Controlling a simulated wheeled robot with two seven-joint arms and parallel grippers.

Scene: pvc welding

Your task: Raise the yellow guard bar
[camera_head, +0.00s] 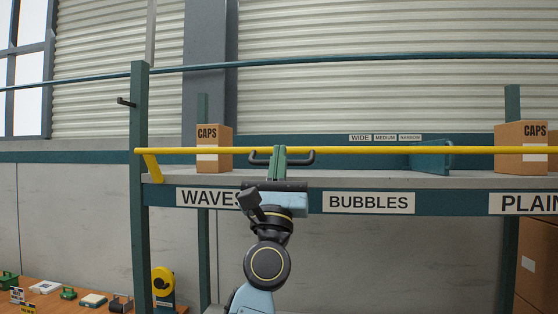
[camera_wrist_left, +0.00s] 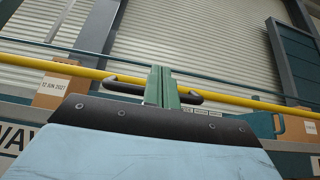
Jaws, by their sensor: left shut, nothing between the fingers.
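The yellow guard bar (camera_head: 370,150) runs level across the front of the shelf, just above its edge. Its left end meets the green upright, where a short yellow arm (camera_head: 152,167) slants down. The bar crosses the left wrist view (camera_wrist_left: 240,101) behind my fingers. A black handle (camera_head: 308,160) shows at the bar on both sides of my left gripper; its middle is hidden. My left gripper (camera_head: 279,150) has its green fingers pointing up, shut and empty, overlapping the bar and handle. I cannot tell whether they touch. They also fill the middle of the left wrist view (camera_wrist_left: 161,84).
On the shelf (camera_head: 330,175) stand a CAPS box (camera_head: 222,135) at left, another (camera_head: 524,135) at right, and a teal panel (camera_head: 430,158). A dark peg (camera_head: 126,102) sticks out of the left upright (camera_head: 139,120). A wooden bench (camera_head: 50,295) with small items is lower left.

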